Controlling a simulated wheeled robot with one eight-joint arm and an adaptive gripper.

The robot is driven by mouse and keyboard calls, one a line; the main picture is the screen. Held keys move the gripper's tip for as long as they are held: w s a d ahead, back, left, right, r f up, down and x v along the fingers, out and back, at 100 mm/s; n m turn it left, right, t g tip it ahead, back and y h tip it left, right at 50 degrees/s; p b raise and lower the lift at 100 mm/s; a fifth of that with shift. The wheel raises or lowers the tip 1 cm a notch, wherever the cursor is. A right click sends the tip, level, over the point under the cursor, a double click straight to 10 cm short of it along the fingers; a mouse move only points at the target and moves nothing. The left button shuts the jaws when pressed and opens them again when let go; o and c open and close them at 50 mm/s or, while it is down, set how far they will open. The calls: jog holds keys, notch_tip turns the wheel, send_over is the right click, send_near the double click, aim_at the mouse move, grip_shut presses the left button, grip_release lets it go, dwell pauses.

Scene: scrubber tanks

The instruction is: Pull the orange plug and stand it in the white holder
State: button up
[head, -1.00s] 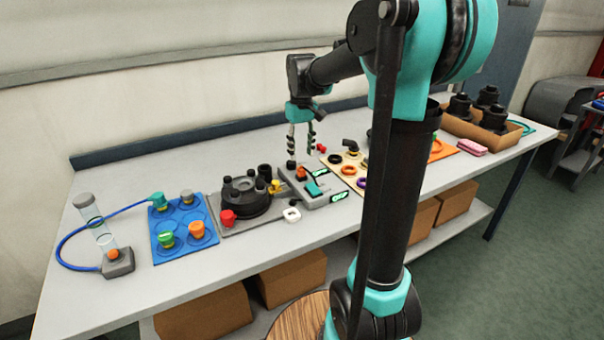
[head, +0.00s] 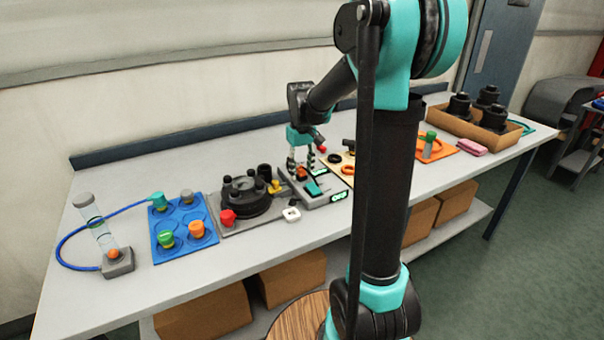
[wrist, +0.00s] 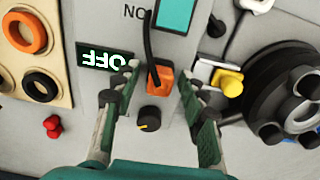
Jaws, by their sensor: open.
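The orange plug (head: 302,174) sits on the grey control box (head: 325,198). In the wrist view the plug (wrist: 160,81) has a black cable running from it over the box. My gripper (head: 301,164) is open and low over the box. In the wrist view my gripper (wrist: 157,84) has one finger on each side of the plug, with gaps showing; I cannot tell whether its tips reach plug height. The white holder (head: 291,214) is a small square piece on the table in front of the box; part of it shows at the wrist view's top edge (wrist: 257,4).
A green-lit OFF display (wrist: 104,60) and a black knob (wrist: 149,118) lie close to the fingers. A yellow part (wrist: 228,82) and a black round housing (wrist: 285,95) are to the right.

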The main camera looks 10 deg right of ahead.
aim_at(301, 168)
dwell(0.7)
grip_shut()
jog(key=o, duration=0.6)
grip_release()
jog(key=shift+r, duration=0.1)
notch_tip(301, 168, up, 12)
jog(key=shift+f, duration=0.1)
jog(key=shift+c, duration=0.4)
